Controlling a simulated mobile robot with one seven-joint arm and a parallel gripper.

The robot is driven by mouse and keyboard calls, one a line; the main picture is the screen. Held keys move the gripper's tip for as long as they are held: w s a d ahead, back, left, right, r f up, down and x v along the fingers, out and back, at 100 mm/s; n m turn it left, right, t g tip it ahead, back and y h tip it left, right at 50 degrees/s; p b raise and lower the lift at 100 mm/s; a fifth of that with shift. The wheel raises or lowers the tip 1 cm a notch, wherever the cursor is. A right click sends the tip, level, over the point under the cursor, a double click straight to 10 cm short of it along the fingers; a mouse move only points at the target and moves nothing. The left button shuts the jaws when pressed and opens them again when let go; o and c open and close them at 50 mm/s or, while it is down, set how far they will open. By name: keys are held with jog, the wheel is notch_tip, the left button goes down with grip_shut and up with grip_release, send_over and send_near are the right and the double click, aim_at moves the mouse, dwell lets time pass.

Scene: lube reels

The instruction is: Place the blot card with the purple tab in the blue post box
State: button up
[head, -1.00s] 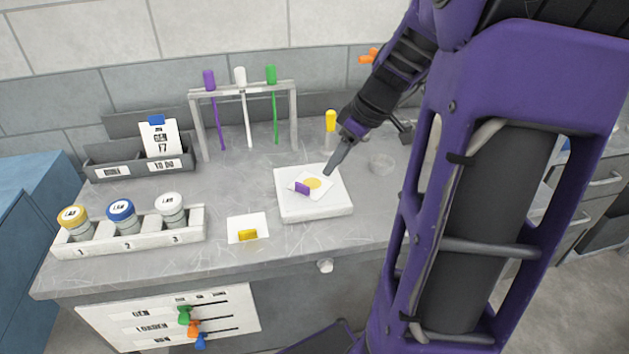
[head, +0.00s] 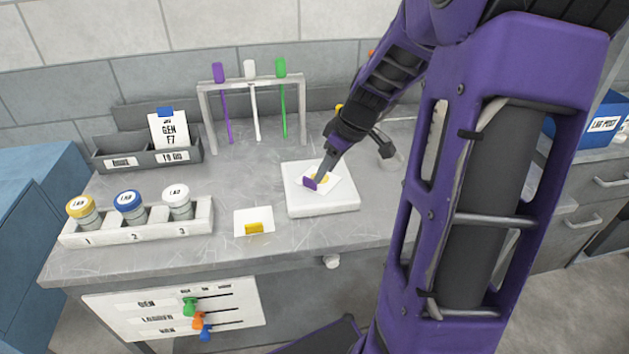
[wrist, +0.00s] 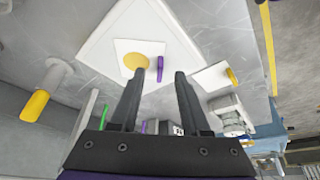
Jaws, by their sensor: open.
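The blot card (head: 324,188) is white with a yellow blot and a purple tab (head: 310,184). It lies on a white square pad on the bench, and its tab also shows in the wrist view (wrist: 160,68). My gripper (head: 323,176) is open, with its fingertips close to the tab. In the wrist view my two fingers (wrist: 160,80) are spread apart, with the tab showing in the gap ahead of them; I cannot tell whether they touch it. A blue post box (head: 590,122) with a white label stands at the far right, partly behind my arm.
The white pad (head: 335,206) is under the card. A card with a yellow tab (head: 254,222) lies left of it. A rack (head: 205,108) with purple, white and green droppers stands behind. A jar tray (head: 140,232) and a grey bin (head: 122,158) are left.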

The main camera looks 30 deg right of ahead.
aim_at(317, 191)
jog(key=shift+w+a+x, duration=0.1)
jog(key=shift+x, duration=1.25)
jog(key=shift+w+a+x, duration=0.1)
jog(key=shift+w+x, duration=0.05)
jog(key=shift+x, duration=1.15)
jog(key=shift+r, duration=0.15)
grip_shut()
